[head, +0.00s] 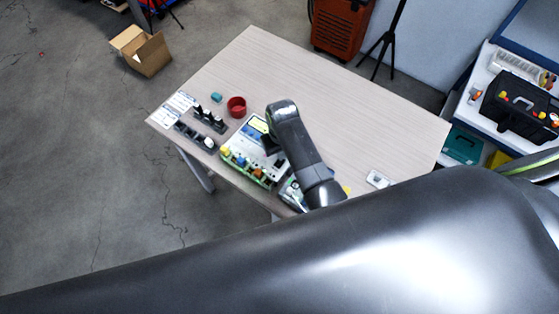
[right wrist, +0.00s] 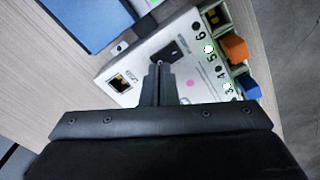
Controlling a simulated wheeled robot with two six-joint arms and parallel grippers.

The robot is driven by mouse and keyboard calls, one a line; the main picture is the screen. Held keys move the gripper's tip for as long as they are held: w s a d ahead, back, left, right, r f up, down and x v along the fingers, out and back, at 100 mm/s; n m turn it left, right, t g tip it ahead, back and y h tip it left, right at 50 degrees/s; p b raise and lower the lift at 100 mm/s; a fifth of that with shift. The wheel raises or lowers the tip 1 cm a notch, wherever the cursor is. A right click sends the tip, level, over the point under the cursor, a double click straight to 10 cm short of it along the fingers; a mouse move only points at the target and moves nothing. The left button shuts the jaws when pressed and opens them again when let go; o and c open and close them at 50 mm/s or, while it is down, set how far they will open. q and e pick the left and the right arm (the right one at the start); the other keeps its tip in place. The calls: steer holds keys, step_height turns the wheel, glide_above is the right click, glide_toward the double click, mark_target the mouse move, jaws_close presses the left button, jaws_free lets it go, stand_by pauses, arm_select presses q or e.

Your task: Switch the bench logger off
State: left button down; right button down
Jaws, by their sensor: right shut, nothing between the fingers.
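The bench logger (head: 236,146) is a white box with a small display and a row of coloured connectors along its near edge, near the table's front. In the right wrist view the logger's top face (right wrist: 142,62) shows a network socket, numbered ports with orange and blue plugs, and a black rocker switch (right wrist: 176,47). My right gripper (head: 270,148) is over the logger's right part. In the right wrist view its shut, empty fingers (right wrist: 159,68) point at the face just beside the switch. I cannot tell whether they touch it, or which way the switch is set. My left gripper is out of view.
A red cup (head: 237,107) and a teal block (head: 216,97) stand behind the logger. Dark racks (head: 209,119) and white cards (head: 181,101) lie to its left. A small white device (head: 378,180) lies at right. The table's (head: 330,105) back half is clear.

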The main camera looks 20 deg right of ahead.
steer(key=shift+f+b, duration=0.55)
steer(key=shift+f, duration=0.4)
stand_by(1.0)
step_height(320, 180, up, 3)
steer(key=p, duration=0.2)
steer(key=shift+f+p, duration=0.15)
steer(key=shift+p, duration=0.2)
steer(key=shift+r, duration=2.15)
